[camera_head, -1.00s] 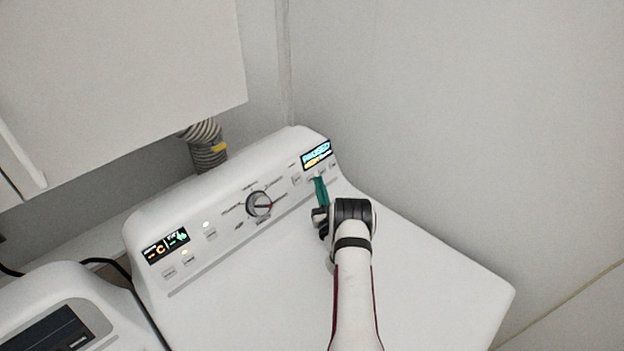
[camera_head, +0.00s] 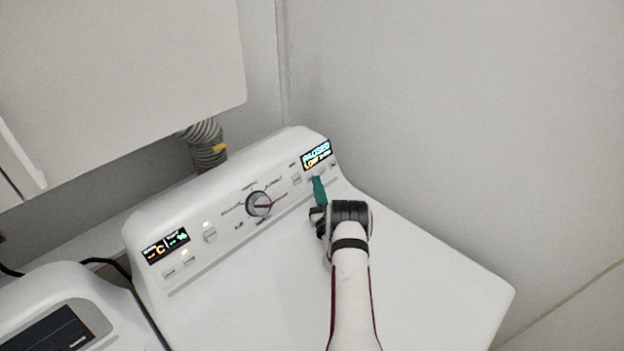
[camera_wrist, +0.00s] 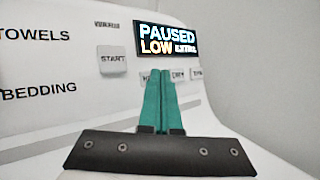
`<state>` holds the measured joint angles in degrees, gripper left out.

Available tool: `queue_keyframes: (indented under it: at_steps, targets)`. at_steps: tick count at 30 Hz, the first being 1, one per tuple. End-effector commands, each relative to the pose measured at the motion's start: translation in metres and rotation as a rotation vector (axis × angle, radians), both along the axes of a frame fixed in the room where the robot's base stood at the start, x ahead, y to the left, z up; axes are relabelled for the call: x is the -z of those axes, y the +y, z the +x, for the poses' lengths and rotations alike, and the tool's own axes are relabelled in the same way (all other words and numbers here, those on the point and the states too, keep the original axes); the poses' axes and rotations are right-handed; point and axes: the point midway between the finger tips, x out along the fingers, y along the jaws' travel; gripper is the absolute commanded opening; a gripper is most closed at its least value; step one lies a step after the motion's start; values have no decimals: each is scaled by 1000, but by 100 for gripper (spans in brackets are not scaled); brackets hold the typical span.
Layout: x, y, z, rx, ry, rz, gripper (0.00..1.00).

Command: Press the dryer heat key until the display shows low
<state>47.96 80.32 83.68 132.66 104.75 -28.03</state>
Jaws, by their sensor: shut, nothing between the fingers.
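The white dryer's (camera_head: 400,270) control panel slopes across the head view. Its right display (camera_head: 317,155) is lit, and in the wrist view the same display (camera_wrist: 166,40) reads "PAUSED" above "LOW" and smaller text that looks like "EXTRA". A row of small keys lies just under it; the key labels (camera_wrist: 178,75) are partly hidden by my fingers. My gripper (camera_head: 318,180) has green fingers, shut and empty, with the tips at this key row. The fingertips show in the wrist view (camera_wrist: 160,72); whether they touch a key I cannot tell.
A START key (camera_wrist: 112,60) is left of the fingers. A round dial (camera_head: 259,204) sits mid-panel, and a second display (camera_head: 166,246) is at the left end. A grey hose (camera_head: 206,145) rises behind; the wall (camera_head: 450,110) is close on the right.

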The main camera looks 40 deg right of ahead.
Motion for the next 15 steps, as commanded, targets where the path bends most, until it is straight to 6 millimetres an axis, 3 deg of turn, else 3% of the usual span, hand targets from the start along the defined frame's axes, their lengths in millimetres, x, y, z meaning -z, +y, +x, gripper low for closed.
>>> queue_keyframes:
  at_steps: [15]
  targets:
    - [-2,0,-6,0,1,1,0]
